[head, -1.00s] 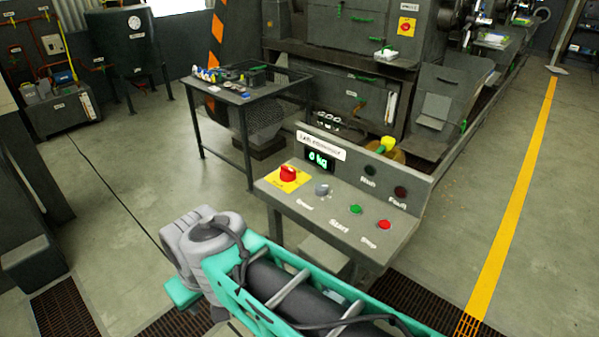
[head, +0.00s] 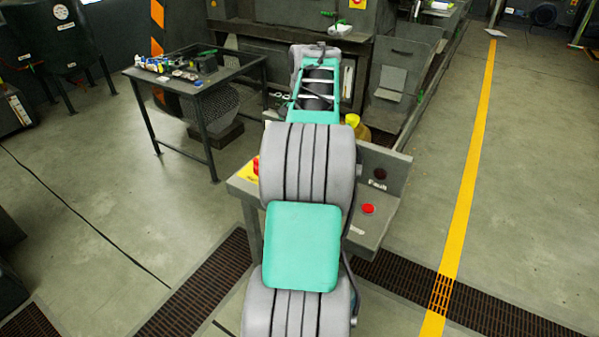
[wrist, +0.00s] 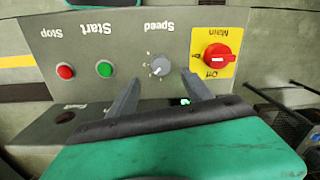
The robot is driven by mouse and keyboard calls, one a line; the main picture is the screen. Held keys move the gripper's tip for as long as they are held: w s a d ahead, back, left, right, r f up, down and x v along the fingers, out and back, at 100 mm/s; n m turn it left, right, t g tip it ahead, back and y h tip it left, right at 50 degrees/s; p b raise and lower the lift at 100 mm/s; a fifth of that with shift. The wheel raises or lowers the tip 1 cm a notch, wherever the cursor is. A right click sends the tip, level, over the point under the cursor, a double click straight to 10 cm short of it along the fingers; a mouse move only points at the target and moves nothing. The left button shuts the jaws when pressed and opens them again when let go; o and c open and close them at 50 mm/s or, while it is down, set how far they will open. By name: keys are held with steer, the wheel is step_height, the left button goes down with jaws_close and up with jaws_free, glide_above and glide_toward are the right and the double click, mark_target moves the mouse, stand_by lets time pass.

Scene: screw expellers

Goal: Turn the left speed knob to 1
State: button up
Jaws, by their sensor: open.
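The speed knob (wrist: 159,67) is a small grey round dial under the label "Speed" on the control panel (wrist: 110,35). The wrist view shows the panel upside down. My gripper (wrist: 161,77) is open, with its two grey fingers apart and one to each side of the knob in that picture. Nothing is between the fingers that I can see as gripped, and I cannot tell how far they are from the knob. In the head view my arm hides the knob and my gripper. The digits around the dial are too small to read.
A red main switch on a yellow plate (wrist: 217,57) sits beside the knob. The green start button (wrist: 104,69) and red stop button (wrist: 65,72) are on its other side. A dark table with small items (head: 190,75) stands left of the panel.

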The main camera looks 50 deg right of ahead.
steer(key=f, duration=0.5)
steer(key=f+b, duration=0.1)
steer(key=f, duration=0.1)
steer(key=shift+w+a+f, duration=0.1)
steer(key=shift+w+f, duration=0.15)
steer(key=shift+c, duration=0.2)
jaws_close()
steer(key=n, duration=0.4)
steer(key=shift+n, duration=0.3)
steer(key=n, duration=0.4)
steer(key=shift+n+y+b, duration=0.3)
stand_by(0.3)
